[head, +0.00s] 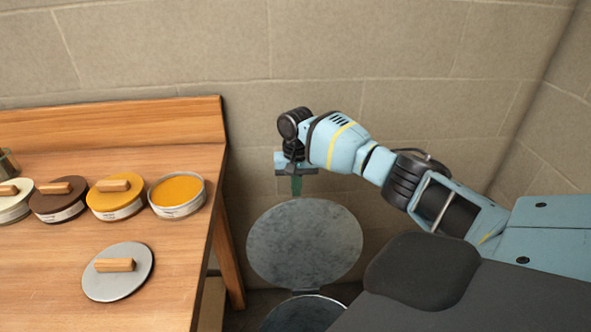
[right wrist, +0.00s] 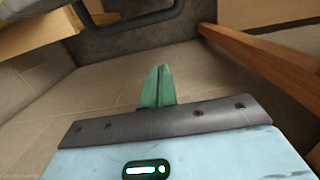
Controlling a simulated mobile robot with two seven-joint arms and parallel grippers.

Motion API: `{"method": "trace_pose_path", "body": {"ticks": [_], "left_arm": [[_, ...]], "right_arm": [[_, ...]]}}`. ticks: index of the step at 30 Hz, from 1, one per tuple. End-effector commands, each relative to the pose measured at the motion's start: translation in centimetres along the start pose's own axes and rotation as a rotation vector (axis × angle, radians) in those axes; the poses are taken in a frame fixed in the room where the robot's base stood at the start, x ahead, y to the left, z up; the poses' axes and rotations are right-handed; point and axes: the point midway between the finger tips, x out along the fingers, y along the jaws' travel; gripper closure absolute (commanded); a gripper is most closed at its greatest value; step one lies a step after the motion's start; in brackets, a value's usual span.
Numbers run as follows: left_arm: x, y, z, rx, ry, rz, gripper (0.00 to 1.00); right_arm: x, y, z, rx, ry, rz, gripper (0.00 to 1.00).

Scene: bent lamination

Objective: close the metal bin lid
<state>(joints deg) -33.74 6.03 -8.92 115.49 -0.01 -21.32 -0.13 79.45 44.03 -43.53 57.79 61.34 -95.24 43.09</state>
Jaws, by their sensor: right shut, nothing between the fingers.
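The metal bin lid (head: 305,243) is a round grey disc, raised open and facing me in the head view. Below it the rim of the metal bin (head: 305,299) shows at the bottom edge; most of the bin is out of the picture. My right gripper (head: 296,190) points down at the lid's top edge, its green fingers shut and empty. I cannot tell whether the fingertips touch the lid or reach behind it. The right wrist view shows the same shut fingers (right wrist: 158,80), with no clear sight of the lid. My left gripper is not in view.
A wooden table (head: 190,285) stands to the left, holding several round tins with wooden-handled lids, an open tin of yellow stuff (head: 177,190) and a loose grey lid (head: 118,280). A block wall (head: 400,60) is behind the bin. My right arm spans the right side.

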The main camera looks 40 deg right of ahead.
Motion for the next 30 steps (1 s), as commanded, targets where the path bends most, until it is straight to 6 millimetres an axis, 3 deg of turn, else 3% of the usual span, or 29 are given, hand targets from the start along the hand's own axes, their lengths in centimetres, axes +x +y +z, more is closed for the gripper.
{"method": "trace_pose_path", "body": {"ticks": [6, 9, 16, 30], "left_arm": [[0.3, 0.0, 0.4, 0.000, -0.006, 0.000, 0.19], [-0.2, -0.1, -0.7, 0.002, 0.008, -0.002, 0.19], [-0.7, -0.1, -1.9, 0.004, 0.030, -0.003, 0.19], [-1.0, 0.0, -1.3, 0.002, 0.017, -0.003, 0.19]], "right_arm": [[4.0, 0.1, 0.2, -0.001, -0.002, 0.002, 1.00], [2.8, 0.0, 1.3, -0.003, 0.005, -0.002, 1.00], [2.2, 0.0, 3.1, -0.001, 0.004, -0.002, 1.00], [2.3, 0.0, 3.8, 0.000, 0.001, -0.001, 1.00]]}}
